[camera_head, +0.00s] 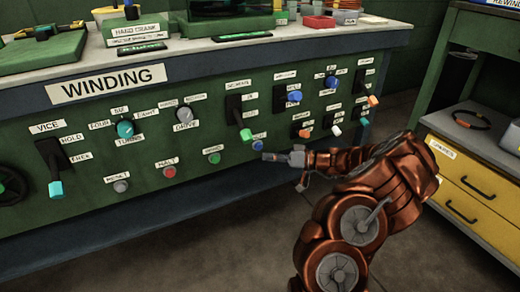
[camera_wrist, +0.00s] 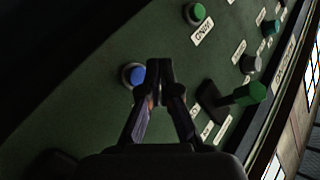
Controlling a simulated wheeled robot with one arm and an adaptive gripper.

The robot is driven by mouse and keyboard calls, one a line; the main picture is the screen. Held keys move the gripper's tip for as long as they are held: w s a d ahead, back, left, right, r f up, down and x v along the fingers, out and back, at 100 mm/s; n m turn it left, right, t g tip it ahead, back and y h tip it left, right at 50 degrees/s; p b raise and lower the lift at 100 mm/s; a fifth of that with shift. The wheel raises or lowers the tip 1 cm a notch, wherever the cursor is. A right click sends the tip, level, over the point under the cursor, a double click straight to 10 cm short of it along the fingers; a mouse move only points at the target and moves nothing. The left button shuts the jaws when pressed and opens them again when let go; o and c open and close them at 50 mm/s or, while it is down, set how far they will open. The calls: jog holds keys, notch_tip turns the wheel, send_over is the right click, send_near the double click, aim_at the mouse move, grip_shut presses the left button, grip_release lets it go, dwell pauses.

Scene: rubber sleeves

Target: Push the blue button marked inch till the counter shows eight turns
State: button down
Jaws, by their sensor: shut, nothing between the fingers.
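The round blue button (camera_head: 258,145) is low on the green winding panel, below the green-tipped lever; I cannot read its label. It also shows in the wrist view (camera_wrist: 136,76), beside my fingertips. My gripper (camera_head: 270,157) is shut and empty, its tips pointing at the panel just right of and below the button. In the wrist view my gripper (camera_wrist: 159,68) has its fingertips together, slightly right of the button's face and covering part of its rim. I cannot tell whether they touch it. Dark displays with green text (camera_head: 138,47) are on the bench top; their reading is illegible.
A green button (camera_head: 214,158) and a red button (camera_head: 169,172) are left of the blue one. The green-tipped lever (camera_head: 240,120) sticks out close above my gripper and shows in the wrist view (camera_wrist: 245,95). Several switches are at right. A yellow drawer cabinet (camera_head: 465,190) stands right of my arm.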

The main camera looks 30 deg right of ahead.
jog(key=s, duration=0.2)
jog(key=shift+s+a+b, duration=0.15)
jog(key=shift+s+b, duration=0.15)
dwell(0.4)
